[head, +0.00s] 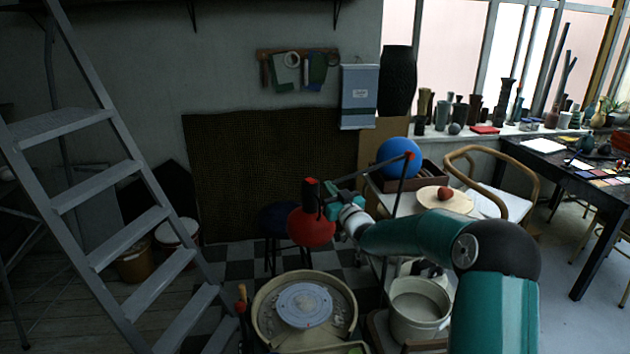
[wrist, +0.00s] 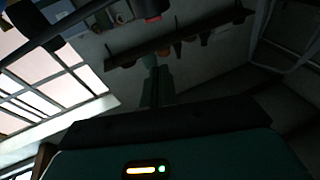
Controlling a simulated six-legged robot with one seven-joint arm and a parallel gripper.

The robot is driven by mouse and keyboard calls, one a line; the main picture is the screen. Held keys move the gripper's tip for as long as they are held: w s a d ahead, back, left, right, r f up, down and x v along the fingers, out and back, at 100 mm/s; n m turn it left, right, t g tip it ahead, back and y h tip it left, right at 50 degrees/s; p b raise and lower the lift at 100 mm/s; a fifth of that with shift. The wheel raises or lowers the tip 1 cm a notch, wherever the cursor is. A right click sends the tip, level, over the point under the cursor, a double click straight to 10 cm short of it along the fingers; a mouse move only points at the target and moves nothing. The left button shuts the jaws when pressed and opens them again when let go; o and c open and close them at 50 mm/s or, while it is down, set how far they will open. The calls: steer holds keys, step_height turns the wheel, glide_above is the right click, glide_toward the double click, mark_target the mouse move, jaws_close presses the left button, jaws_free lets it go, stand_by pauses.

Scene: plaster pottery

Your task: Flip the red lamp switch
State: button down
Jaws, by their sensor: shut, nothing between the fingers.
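My gripper (head: 330,207) is shut and empty, just right of the black neck and above the shade's right side. I cannot tell whether it touches the lamp. In the wrist view the shut fingers (wrist: 154,82) point upward in the picture, and no switch is clear there.
A blue ball (head: 399,156) and a cart surface with a round board (head: 444,201) stand beyond my arm. A pottery wheel (head: 304,303) and a white bucket (head: 418,310) are below. A stepladder (head: 108,225) stands on the left. Floor between ladder and wheel is partly free.

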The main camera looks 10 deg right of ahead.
step_height(320, 180, up, 2)
glide_above(311, 180)
steer(key=r+v, duration=0.1)
steer(key=v, duration=0.2)
steer(key=shift+s, duration=0.3)
steer(key=shift+w+f, duration=0.1)
steer(key=shift+w, duration=0.25)
steer(key=shift+s+d+f, duration=0.1)
steer(key=shift+s+f, duration=0.05)
steer(key=shift+f, duration=0.8)
steer(key=shift+s+f, duration=0.15)
steer(key=shift+f, duration=0.8)
steer(key=shift+f, duration=0.5)
steer(key=shift+r, duration=0.1)
